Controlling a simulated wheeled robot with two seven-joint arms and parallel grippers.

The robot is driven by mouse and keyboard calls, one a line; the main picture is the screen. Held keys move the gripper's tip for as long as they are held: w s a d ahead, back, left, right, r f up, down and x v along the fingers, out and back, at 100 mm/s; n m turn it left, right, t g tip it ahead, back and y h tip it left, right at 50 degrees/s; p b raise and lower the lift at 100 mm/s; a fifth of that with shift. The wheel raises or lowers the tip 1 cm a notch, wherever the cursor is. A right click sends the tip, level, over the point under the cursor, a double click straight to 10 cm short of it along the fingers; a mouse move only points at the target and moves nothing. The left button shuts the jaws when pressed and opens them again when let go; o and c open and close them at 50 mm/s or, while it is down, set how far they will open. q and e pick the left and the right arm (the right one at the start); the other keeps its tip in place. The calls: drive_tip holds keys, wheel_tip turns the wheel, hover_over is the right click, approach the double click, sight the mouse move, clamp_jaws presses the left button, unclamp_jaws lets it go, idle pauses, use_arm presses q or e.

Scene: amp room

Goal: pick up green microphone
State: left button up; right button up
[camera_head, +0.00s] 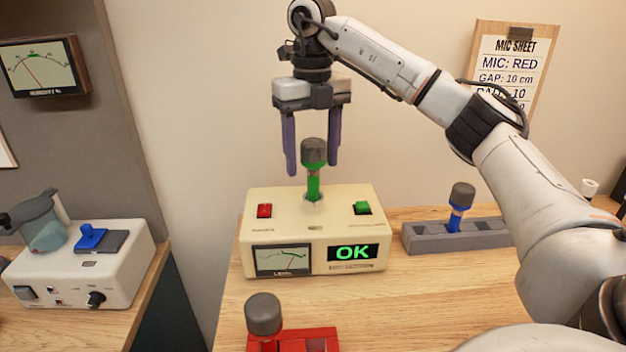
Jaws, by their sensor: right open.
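The green microphone (314,186) has a dark grey head and stands upright in the top of a cream meter box (300,232). The box has a red button, a green button, a needle meter and a display reading OK. My right gripper (312,172) points down over the microphone. Its two purple fingers are apart, one on each side of the grey head, with visible gaps; how they line up in depth is hard to tell. My left gripper is out of view.
A blue microphone (459,207) stands in a grey rack (428,237) at right. A red base with a grey-headed microphone (264,314) is at the front. A white device (82,272) sits on the left counter. A mic sheet (510,60) hangs behind. Bare wood lies front right of the box.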

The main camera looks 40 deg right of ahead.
sight(313, 141)
wheel_tip(313, 141, down, 5)
drive_tip(key=shift+d, duration=0.15)
drive_tip(key=c, duration=1.5)
drive_tip(key=shift+o, duration=0.2)
drive_tip(key=shift+r, duration=0.15)
drive_tip(key=shift+r, duration=4.9)
